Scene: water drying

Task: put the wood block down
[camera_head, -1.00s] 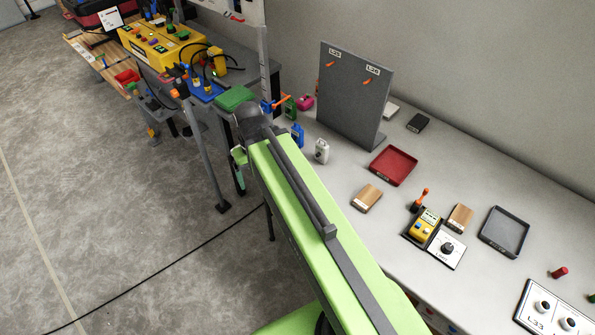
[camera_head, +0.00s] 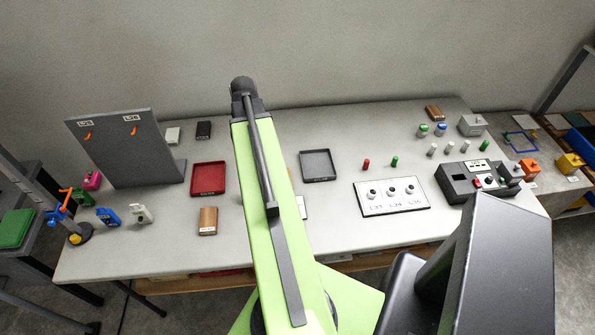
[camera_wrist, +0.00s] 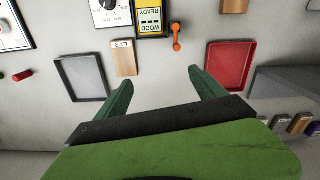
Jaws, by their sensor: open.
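My gripper (camera_wrist: 164,88) is open in the wrist view, with nothing between its two green fingers; the head view does not show it. A wood block (camera_wrist: 124,58) with a white label lies on the bench, just beyond the left finger and apart from it. It shows as a sliver beside my arm in the head view (camera_head: 301,207). A second wood block (camera_head: 208,221) lies left of my arm in the head view; it also shows at the top edge of the wrist view (camera_wrist: 234,6). Both blocks rest on the bench top.
A red tray (camera_head: 209,178) and a dark grey tray (camera_head: 318,165) lie on either side of my arm. A yellow device (camera_wrist: 151,20) with an orange lever (camera_wrist: 177,36) stands near the labelled block. A grey upright panel (camera_head: 125,148) stands at the left.

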